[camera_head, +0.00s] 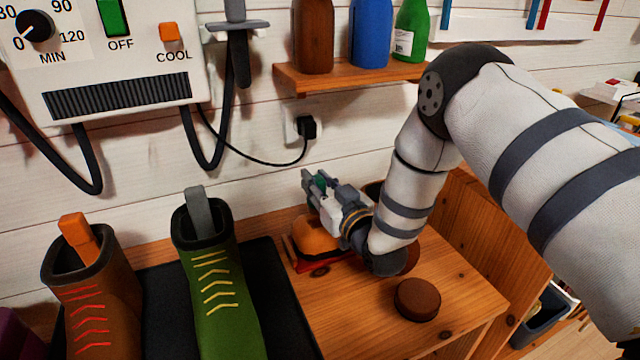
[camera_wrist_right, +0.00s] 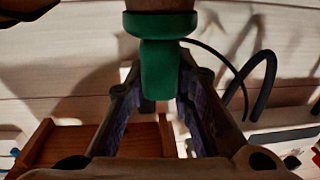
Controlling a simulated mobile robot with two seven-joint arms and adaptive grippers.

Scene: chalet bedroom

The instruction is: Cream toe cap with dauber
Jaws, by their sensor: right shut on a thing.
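My right gripper (camera_head: 320,184) is above the back of the wooden bench top, close to the plank wall. It is shut on a green-handled thing, probably the dauber (camera_wrist_right: 160,65), which shows between the fingers in the wrist view with a wooden part at the top edge. Its tip is out of view. A brown boot (camera_head: 105,300) with red laces and a green boot (camera_head: 215,290) with yellow laces stand on a dark mat. Their toe caps are cut off by the frame. A round brown tin or lid (camera_head: 417,300) lies on the bench. My left gripper is not in view.
An orange-and-dark object (camera_head: 316,236) sits on the bench below my right gripper. A wooden shelf (camera_head: 345,76) with bottles projects above. A white control box (camera_head: 115,60) with hanging cables is on the wall. The bench's front right is mostly clear.

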